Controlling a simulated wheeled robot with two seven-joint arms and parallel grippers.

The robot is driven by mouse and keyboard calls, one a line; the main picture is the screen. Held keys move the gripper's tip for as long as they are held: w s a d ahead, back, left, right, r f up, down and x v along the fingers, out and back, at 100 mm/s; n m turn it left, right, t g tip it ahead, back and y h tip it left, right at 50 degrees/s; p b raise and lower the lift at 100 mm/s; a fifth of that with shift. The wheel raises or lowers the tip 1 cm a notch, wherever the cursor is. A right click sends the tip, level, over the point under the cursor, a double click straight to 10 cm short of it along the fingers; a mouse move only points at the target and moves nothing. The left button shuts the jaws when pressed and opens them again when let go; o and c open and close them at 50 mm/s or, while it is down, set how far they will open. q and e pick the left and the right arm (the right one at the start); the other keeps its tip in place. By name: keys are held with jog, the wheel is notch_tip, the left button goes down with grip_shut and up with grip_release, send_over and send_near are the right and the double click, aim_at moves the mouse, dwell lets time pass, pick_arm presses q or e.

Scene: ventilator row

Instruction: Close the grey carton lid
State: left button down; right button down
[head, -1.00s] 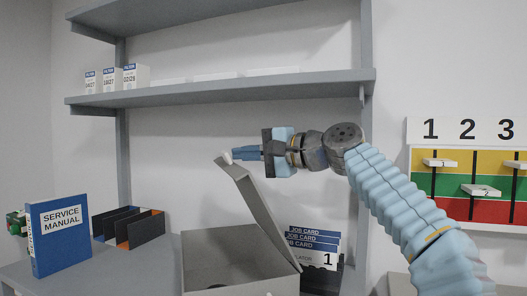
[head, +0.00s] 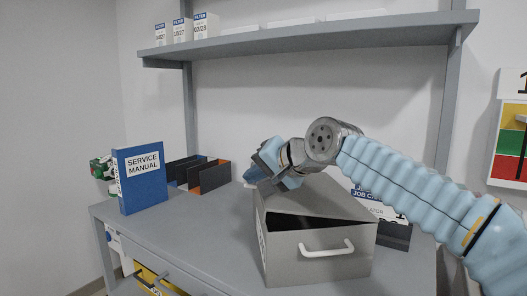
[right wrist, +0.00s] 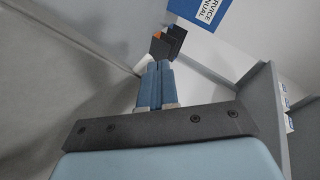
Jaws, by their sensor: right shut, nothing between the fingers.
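The grey carton (head: 287,250) stands on the bench with a white handle (head: 328,248) on its front wall. Its grey lid (head: 325,198) lies low over the top but tilted, with a dark wedge-shaped gap under its front edge, wider at the left. My right gripper (head: 250,176) is at the lid's left end, shut with nothing held; I cannot tell whether it touches the lid. In the right wrist view its blue fingers (right wrist: 161,66) are together. My left gripper is not in view.
A blue service manual (head: 140,178) and dark file holders (head: 198,176) stand to the left. Job cards (head: 366,197) stand behind the carton at right. A shelf (head: 310,40) runs above. The bench front left (head: 205,235) is clear.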

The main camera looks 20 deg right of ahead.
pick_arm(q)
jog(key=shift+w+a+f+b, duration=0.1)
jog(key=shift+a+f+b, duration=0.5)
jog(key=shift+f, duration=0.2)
pick_arm(e)
jog(key=shift+h, duration=0.4)
jog(key=shift+w+a+f, duration=0.1)
jog(key=shift+a+f, duration=0.1)
jog(key=shift+f, duration=0.65)
jog(key=shift+s+a+f, duration=0.1)
jog(key=shift+a+f, duration=0.05)
jog(key=shift+f, duration=0.7)
jog(key=shift+w+a+f, duration=0.1)
jog(key=shift+a+f, duration=0.1)
jog(key=shift+f, duration=0.65)
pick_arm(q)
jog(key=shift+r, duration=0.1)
